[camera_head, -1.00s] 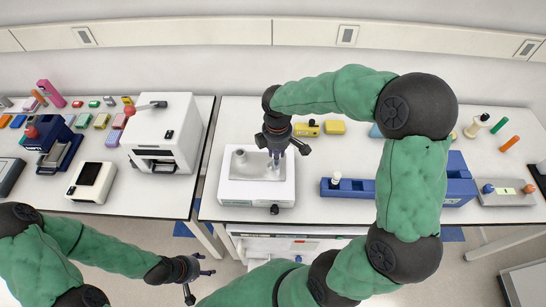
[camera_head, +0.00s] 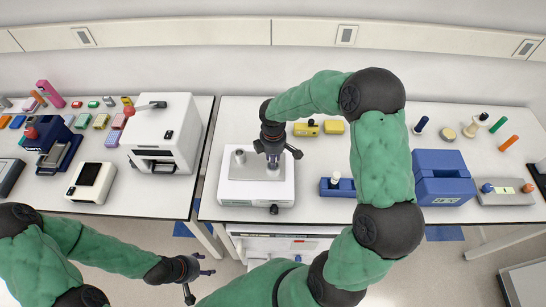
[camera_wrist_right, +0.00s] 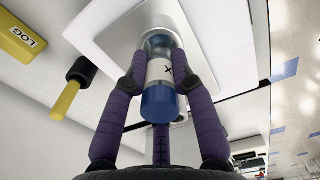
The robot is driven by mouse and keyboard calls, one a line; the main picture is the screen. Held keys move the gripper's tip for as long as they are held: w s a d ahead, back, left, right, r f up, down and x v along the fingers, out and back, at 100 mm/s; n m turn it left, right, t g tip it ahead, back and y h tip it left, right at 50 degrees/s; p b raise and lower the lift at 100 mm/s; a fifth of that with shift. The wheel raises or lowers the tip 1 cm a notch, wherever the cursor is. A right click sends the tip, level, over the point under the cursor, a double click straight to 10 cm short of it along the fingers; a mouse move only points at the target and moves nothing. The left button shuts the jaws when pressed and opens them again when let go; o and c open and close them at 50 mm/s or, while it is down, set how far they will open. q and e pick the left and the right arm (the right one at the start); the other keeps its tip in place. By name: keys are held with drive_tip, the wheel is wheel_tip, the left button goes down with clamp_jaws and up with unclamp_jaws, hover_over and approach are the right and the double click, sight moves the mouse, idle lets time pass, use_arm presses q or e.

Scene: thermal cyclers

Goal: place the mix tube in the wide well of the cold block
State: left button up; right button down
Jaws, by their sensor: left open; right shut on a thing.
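My right gripper (camera_head: 273,160) is shut on the mix tube and stands over the grey metal top of a white device (camera_head: 230,191), which looks like the cold block. My left gripper (camera_head: 200,284) is open and empty, low in front of the bench.
A blue box (camera_head: 443,178) and a blue rack (camera_head: 345,187) stand right of the block. A grey tray (camera_head: 506,192) is at far right. A white machine (camera_head: 165,133) stands left, across a gap between benches.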

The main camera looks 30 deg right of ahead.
drive_tip(key=shift+f, duration=0.1)
drive_tip(key=c, duration=1)
unclamp_jaws()
drive_tip(key=shift+c, duration=0.2)
drive_tip(key=shift+r, duration=0.2)
wheel_tip(320, 180, up, 12)
drive_tip(key=shift+f, duration=0.1)
